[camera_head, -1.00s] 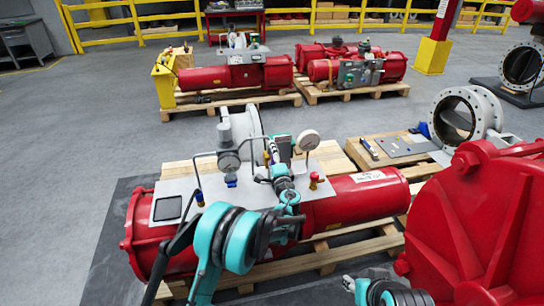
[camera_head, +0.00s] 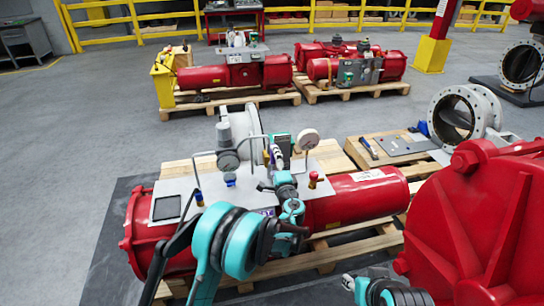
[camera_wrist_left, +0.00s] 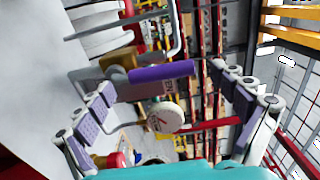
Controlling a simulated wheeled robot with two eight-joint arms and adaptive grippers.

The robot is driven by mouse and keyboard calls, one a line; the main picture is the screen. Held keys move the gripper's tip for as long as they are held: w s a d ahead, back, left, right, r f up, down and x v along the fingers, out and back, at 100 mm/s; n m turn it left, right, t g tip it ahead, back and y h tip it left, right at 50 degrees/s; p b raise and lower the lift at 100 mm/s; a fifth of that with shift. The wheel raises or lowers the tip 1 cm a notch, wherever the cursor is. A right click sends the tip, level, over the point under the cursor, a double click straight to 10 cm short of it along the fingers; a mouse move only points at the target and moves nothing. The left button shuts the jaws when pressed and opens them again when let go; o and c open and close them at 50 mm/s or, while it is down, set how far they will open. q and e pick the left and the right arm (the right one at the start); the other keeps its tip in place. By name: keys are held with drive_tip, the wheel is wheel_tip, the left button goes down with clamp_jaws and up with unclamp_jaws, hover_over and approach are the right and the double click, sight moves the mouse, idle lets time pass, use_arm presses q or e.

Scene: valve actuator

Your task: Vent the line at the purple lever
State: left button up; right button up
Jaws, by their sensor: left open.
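The purple lever (camera_wrist_left: 162,72) shows in the left wrist view as a short purple bar on a grey stem, lying across the space between my fingers. My left gripper (camera_wrist_left: 163,80) is open, with one purple-padded finger on each side of the lever; I cannot tell that either touches it. In the head view my left gripper (camera_head: 271,172) is over the grey panel (camera_head: 243,186) on the red actuator (camera_head: 345,200). There the lever is too small and covered to make out surely.
A red-capped fitting (camera_head: 314,179) rises from the panel. A large red housing (camera_head: 480,225) fills the lower right.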

use_arm(q)
drive_tip(key=v, duration=0.7)
drive_tip(key=shift+s, duration=0.3)
drive_tip(key=shift+d, duration=0.1)
drive_tip(key=s+a+r+n+g, duration=0.3)
drive_tip(key=s+a+n, duration=0.1)
drive_tip(key=s+a, duration=0.35)
drive_tip(key=s+a+r+n+g, duration=0.2)
drive_tip(key=s+a+n+g, duration=0.2)
drive_tip(key=s+a, duration=0.35)
drive_tip(key=s+f+n+g+h, duration=0.3)
drive_tip(key=s+f+n+h, duration=0.1)
drive_tip(key=s, duration=1.7)
drive_tip(key=shift+s+d+f+n+h, duration=0.15)
drive_tip(key=shift+s+d+n+h, duration=0.25)
drive_tip(key=shift+n+h, duration=0.6)
